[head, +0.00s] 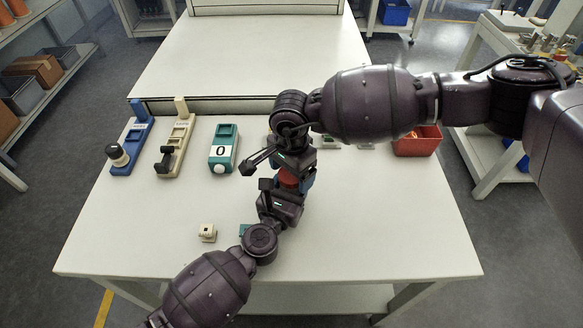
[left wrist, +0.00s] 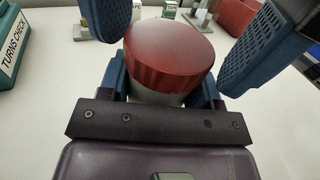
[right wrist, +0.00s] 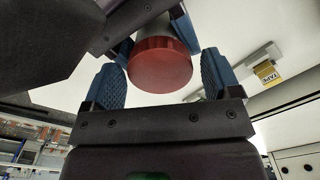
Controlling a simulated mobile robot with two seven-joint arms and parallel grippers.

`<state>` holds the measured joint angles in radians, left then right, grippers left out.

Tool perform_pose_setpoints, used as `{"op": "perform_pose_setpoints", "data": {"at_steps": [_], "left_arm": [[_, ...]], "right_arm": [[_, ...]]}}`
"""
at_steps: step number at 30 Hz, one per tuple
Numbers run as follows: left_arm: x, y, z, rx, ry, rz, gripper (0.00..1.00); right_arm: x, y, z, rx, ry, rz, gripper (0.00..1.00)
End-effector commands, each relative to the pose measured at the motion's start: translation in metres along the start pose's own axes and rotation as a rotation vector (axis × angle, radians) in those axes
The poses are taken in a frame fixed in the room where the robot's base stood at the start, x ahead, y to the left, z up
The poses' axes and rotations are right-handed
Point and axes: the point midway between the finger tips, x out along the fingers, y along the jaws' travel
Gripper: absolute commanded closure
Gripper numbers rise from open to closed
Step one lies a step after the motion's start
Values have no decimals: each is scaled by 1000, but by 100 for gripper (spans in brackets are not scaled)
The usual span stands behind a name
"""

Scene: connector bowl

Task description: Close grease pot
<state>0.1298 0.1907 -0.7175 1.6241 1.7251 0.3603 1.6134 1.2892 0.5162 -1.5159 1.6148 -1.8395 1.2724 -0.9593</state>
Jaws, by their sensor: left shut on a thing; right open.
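The grease pot has a ribbed red lid (head: 287,179) and a pale grey body (left wrist: 158,97). The lid sits on the body; I cannot tell how tightly. My left gripper (head: 288,188) is shut on the body, below the lid, and holds the pot above the table. My right gripper (head: 291,168) is open, with its fingers on either side of the lid. In the right wrist view the lid (right wrist: 160,66) lies between the right fingers, with gaps beside it. Arms and grippers hide much of the pot in the head view.
A blue stand (head: 131,140), a beige stand (head: 177,141) and a teal counter box (head: 223,150) line the table's back left. A red bin (head: 417,141) is at the back right. The table's right front is clear.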

Motion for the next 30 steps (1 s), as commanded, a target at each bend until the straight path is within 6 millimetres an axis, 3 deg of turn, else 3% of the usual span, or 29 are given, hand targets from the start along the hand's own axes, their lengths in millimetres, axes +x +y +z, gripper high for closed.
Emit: {"op": "perform_pose_setpoints", "data": {"at_steps": [2, 11, 17, 18, 22, 30], "left_arm": [[0, 0, 0, 0, 0, 0, 100], [0, 0, 0, 0, 0, 0, 100], [0, 0, 0, 0, 0, 0, 100], [0, 0, 0, 0, 0, 0, 100], [0, 0, 0, 0, 0, 0, 100], [0, 0, 0, 0, 0, 0, 100]], "right_arm": [[0, 0, 0, 0, 0, 0, 19], [0, 0, 0, 0, 0, 0, 64], [0, 0, 0, 0, 0, 0, 69], [0, 0, 0, 0, 0, 0, 37], [0, 0, 0, 0, 0, 0, 18], [0, 0, 0, 0, 0, 0, 15]]}}
